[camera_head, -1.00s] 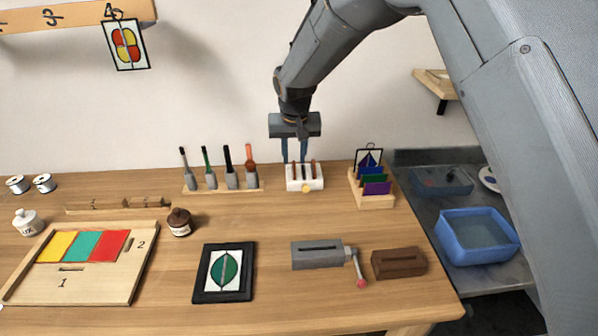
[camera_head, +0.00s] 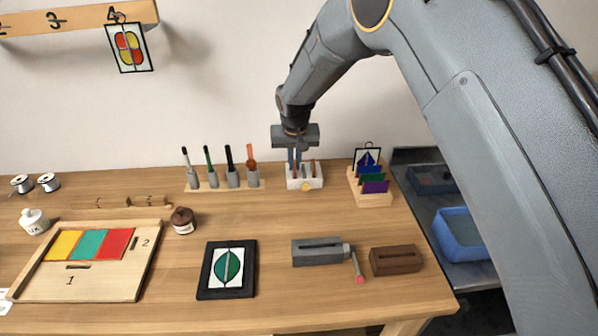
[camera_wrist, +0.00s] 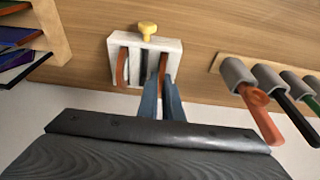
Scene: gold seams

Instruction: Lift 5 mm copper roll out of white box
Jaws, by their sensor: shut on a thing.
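The white box (camera_head: 313,183) stands at the back of the table, with a yellow knob (camera_wrist: 147,29) on one side. Slim copper-coloured rolls stand in its slots. In the wrist view one roll (camera_wrist: 121,68) is at the left and another (camera_wrist: 162,66) is at the right, by my fingertips. My gripper (camera_head: 295,164) is over the left part of the box in the head view. Its fingers (camera_wrist: 163,82) are shut on that right-hand roll, which still appears to be in its slot. No size marks are readable, and the fingers hide part of the roll.
A rack of tools with grey holders (camera_head: 232,179) stands left of the box. A wooden stand with coloured panes (camera_head: 372,198) is close on its right. A grey block with a crank (camera_head: 318,252) lies in front, with bare table between.

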